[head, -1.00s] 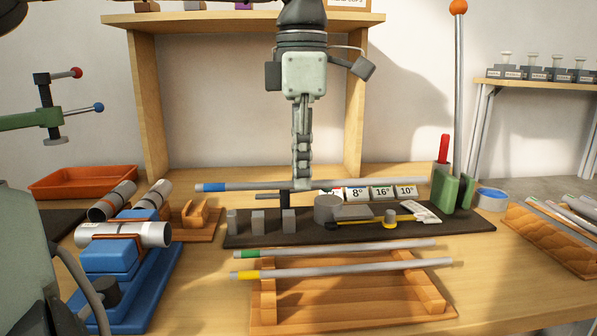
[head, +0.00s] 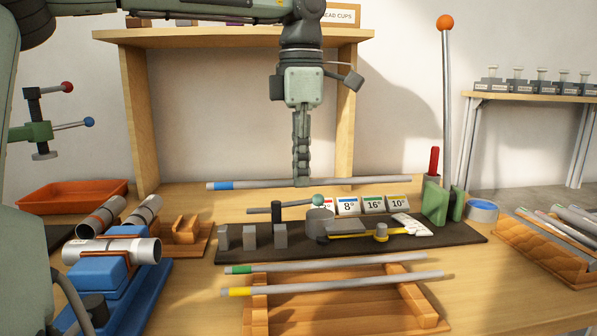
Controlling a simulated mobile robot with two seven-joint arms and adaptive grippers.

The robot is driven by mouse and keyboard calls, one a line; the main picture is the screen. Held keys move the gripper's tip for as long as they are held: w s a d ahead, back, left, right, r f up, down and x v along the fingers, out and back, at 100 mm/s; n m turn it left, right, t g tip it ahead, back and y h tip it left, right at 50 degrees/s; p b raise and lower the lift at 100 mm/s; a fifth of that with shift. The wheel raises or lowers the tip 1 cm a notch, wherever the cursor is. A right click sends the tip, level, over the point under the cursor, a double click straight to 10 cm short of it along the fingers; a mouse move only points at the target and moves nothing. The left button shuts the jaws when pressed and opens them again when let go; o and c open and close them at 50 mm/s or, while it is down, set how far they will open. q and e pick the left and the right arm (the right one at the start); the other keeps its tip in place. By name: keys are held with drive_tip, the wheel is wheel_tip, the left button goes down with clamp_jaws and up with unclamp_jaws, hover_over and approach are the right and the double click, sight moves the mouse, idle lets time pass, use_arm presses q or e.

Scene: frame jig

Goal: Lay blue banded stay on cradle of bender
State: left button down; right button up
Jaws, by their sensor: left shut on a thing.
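The blue banded stay (head: 365,181) is a grey rod with a blue band at its left end. My left gripper (head: 302,183) points down and is shut on it near the middle, holding it roughly level. The stay appears above and behind the bender (head: 285,252), apart from it. The bender is a dark plate with small grey blocks (head: 250,237), a grey round post (head: 320,222), a short lever with a teal knob (head: 318,200) and green uprights (head: 457,203). I cannot tell for certain which part is the cradle. My right gripper is not in view.
Stays with green (head: 330,264) and yellow (head: 340,284) bands lie on a wooden rack (head: 257,310) in front. A blue fixture (head: 135,295) with a grey tube stands left, a red tray (head: 70,195) behind it. A tall orange-knobbed lever (head: 446,100) rises right. Numbered cards (head: 373,205) stand behind.

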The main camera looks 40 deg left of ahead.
use_arm(q)
drive_tip(key=w+a, duration=0.3)
drive_tip(key=w, duration=0.3)
drive_tip(key=shift+a+r, duration=0.25)
drive_tip(key=shift+a, duration=0.05)
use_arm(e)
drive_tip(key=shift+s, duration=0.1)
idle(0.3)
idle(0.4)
